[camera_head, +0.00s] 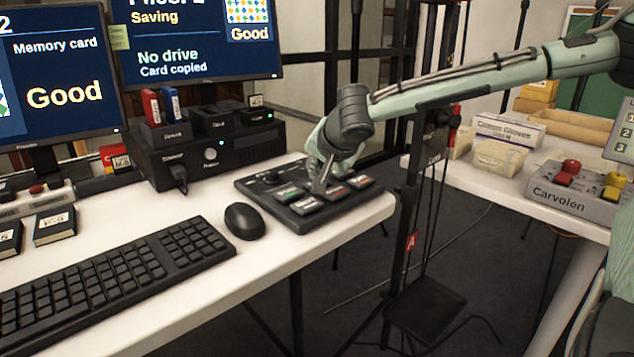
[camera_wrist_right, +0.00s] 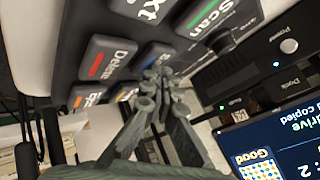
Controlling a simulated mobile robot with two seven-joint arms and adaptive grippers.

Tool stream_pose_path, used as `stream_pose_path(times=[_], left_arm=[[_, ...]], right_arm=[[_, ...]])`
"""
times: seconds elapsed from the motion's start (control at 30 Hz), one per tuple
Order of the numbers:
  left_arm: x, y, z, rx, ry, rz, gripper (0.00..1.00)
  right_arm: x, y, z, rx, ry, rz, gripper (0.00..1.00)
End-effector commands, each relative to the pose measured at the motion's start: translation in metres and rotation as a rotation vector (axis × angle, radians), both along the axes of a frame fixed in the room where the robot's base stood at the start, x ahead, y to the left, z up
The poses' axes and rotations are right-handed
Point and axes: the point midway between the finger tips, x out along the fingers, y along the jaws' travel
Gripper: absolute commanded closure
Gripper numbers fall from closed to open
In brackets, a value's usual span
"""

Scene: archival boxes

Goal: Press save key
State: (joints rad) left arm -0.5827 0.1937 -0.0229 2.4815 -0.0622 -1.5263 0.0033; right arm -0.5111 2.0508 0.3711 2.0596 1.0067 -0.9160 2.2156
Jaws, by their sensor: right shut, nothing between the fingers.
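The dark keypad (camera_head: 345,204) sits at the right end of the white desk. It carries several keys, including a green-marked Scan key (camera_head: 288,192) and a red-marked Delete key; the Delete key also shows in the wrist view (camera_wrist_right: 107,58). A blue-marked key (camera_wrist_right: 155,53) sits beside it, its label hidden by my fingers; I cannot read any key as save. My right gripper (camera_head: 319,187) is shut and empty, pointing down over the middle of the keypad. In the wrist view its fingertips (camera_wrist_right: 154,78) overlap the blue-marked key; I cannot tell whether they touch. My left gripper is not in view.
A mouse (camera_head: 243,221) and keyboard (camera_head: 115,275) lie left of the keypad. A black drive unit (camera_head: 205,150) stands behind. The monitor (camera_head: 205,40) reads Saving, No drive, Card copied. A second table (camera_head: 480,183) is at right, beyond a black stand.

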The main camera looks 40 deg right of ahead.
Motion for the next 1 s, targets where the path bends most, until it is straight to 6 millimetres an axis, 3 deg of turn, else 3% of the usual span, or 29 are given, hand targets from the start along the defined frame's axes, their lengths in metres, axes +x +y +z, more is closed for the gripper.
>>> stream_pose_path(times=[0.3,0.67,1.0], left_arm=[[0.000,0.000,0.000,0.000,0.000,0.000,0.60],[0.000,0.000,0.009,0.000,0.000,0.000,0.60],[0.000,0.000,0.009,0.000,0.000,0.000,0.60]], right_arm=[[-0.001,0.000,-0.001,0.001,0.004,0.000,1.00],[0.000,0.000,0.016,0.002,0.002,0.000,1.00],[0.000,0.000,0.017,0.000,0.001,0.000,1.00]])
